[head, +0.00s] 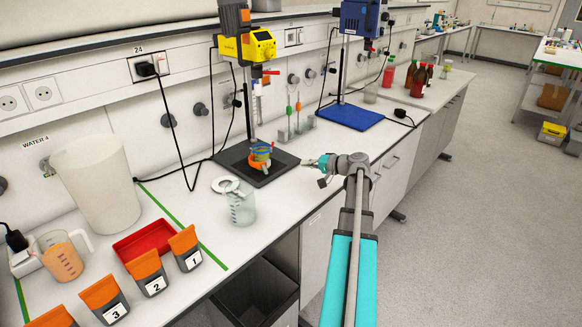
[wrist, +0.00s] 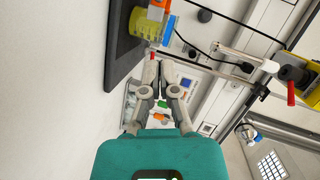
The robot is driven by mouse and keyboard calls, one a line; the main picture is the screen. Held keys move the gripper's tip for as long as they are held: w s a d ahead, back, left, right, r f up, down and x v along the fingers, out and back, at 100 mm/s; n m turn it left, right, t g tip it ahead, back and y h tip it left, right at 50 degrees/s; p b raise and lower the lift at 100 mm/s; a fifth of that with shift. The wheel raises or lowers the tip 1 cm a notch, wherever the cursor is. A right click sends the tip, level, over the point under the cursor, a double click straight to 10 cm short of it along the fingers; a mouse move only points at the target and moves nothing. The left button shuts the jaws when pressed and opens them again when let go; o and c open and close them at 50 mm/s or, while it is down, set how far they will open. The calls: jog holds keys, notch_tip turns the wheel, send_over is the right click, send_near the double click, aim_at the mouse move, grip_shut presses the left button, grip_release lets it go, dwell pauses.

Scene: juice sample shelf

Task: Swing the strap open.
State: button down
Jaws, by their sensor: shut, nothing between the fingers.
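A small vessel with orange, yellow and green-blue parts (head: 260,158) stands on the black stand base (head: 285,166) under the yellow stirrer. It also shows at the top of the wrist view as a yellow cylinder (wrist: 144,25) with an orange piece and a blue piece beside it. I cannot tell for sure which part of it is the strap. My gripper (head: 310,162) is to the right of the vessel, near the right edge of the stand base. In the wrist view my gripper (wrist: 160,66) is shut and empty, with its fingertips apart from the vessel.
The yellow stirrer (head: 257,46) hangs above the base. A clear beaker (head: 241,205) and a white ring (head: 226,184) stand to the front left. Small upright tools (head: 298,115) stand behind, and a blue stand base (head: 350,116) lies farther back. The near bench edge is clear.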

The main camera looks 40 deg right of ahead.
jog(key=b+x, duration=0.2)
jog(key=x, duration=0.7)
jog(key=shift+w+a+f, duration=0.1)
jog(key=shift+w+f, duration=0.1)
jog(key=shift+w, duration=0.1)
jog(key=a, duration=0.1)
jog(key=b, duration=0.1)
jog(key=w+a+f, duration=0.1)
jog(key=shift+a, duration=0.35)
jog(key=shift+w+a+f+b, duration=0.1)
jog(key=shift+w+a+b, duration=0.15)
jog(key=shift+a+b, duration=0.15)
jog(key=shift+a, duration=0.15)
